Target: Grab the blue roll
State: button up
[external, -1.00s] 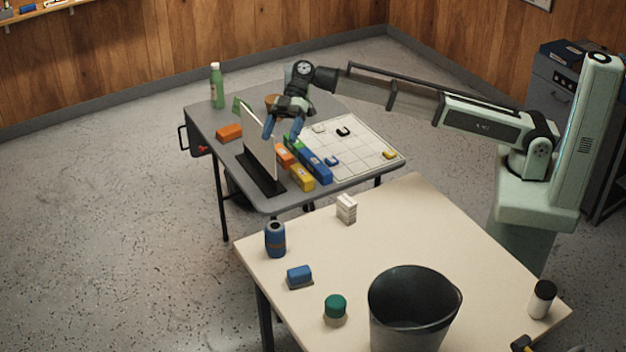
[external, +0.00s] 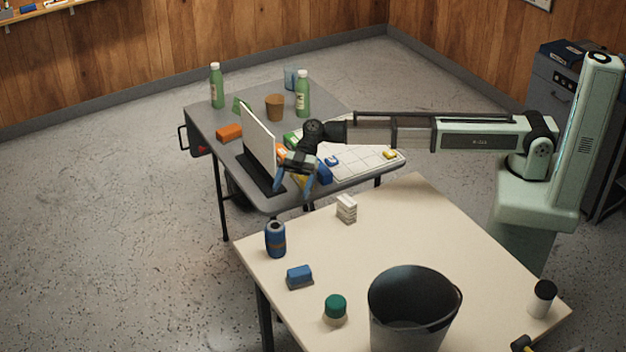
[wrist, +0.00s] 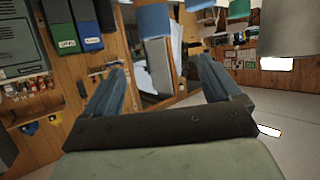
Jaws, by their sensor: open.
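A blue cylinder with a dark top (external: 275,240) stands upright at the left corner of the cream table in the external view; it looks most like the blue roll, though I cannot be sure. My gripper (external: 293,188) hangs over the near edge of the grey table, fingers pointing down, apart from the cylinder and above and behind it in the picture. The fingers are open with nothing between them; they also show spread in the wrist view (wrist: 165,85). A blue shape (wrist: 153,20) at the top of the wrist view is cut off and I cannot identify it.
The cream table (external: 430,215) also holds a blue block (external: 299,275), a white box (external: 347,208), a green-topped jar (external: 335,308) and a dark bucket (external: 415,310). An upright panel (external: 258,140), bottles and coloured boxes crowd the grey table (external: 215,118).

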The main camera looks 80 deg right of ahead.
aim_at(275, 226)
jog(key=x, duration=0.6)
jog(key=f+x, duration=0.1)
jog(key=x, duration=0.2)
jog(key=shift+d, duration=0.15)
jog(key=shift+w+f+x, duration=0.15)
jog(key=shift+x, duration=1.1)
jog(key=shift+w+f+x, duration=0.15)
jog(key=shift+x, duration=1.1)
jog(key=shift+d, duration=0.15)
jog(key=c, duration=1.1)
jog(key=shift+c, duration=0.2)
jog(key=shift+r, duration=0.2)
